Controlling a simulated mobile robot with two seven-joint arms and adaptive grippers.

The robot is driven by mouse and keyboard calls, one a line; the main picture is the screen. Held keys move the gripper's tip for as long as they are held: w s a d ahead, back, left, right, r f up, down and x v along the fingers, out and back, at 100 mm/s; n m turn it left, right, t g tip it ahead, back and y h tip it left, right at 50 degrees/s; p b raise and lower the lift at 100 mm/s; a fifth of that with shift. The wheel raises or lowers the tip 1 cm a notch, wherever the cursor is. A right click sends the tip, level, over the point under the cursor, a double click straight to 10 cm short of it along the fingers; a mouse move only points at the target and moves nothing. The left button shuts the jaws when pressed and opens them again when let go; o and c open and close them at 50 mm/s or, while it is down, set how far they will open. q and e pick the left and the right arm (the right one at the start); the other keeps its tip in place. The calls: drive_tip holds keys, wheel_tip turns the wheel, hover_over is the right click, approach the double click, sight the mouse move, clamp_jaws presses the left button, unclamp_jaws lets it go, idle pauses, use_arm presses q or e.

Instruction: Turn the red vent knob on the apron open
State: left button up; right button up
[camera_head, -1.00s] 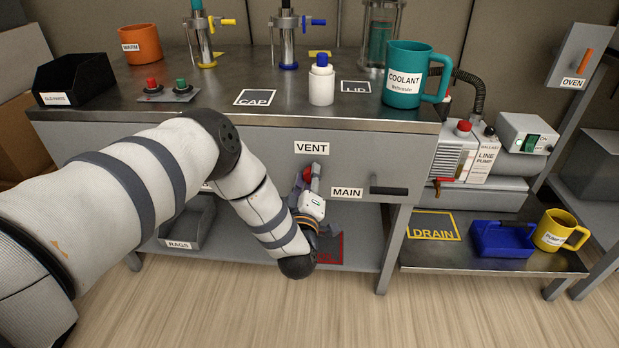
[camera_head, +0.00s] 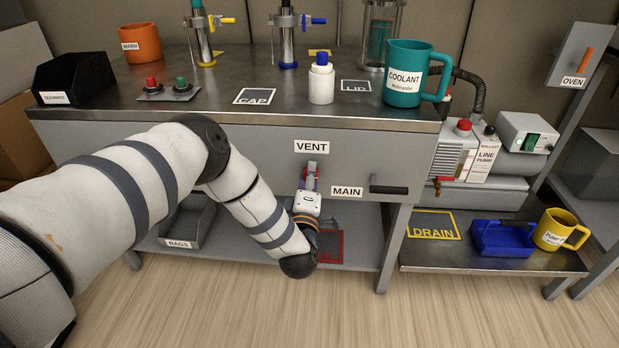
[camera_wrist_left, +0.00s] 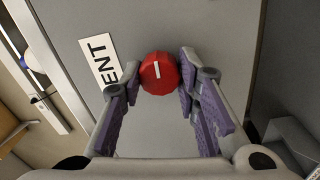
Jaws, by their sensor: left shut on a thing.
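The red vent knob (camera_head: 311,169) is on the grey apron below the VENT label (camera_head: 312,147). In the left wrist view the knob (camera_wrist_left: 159,73) is faceted, with a short white line on its face. The line runs roughly along the long side of the partly hidden VENT label (camera_wrist_left: 101,64). My left gripper (camera_head: 309,184) reaches the knob from the front and below. In the wrist view its fingertips (camera_wrist_left: 159,80) are on either side of the knob, shut on it. My right gripper is in neither view.
The MAIN label (camera_head: 346,192) and a dark handle (camera_head: 389,190) are on the apron right of the knob. Above, the worktop holds a white bottle (camera_head: 321,84) and a teal COOLANT mug (camera_head: 404,92). A RAGS bin (camera_head: 187,227) stands on the shelf below.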

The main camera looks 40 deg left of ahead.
use_arm(q)
drive_tip(key=shift+d+f, duration=0.1)
drive_tip(key=o, duration=1.2)
drive_tip(key=v, duration=1.2)
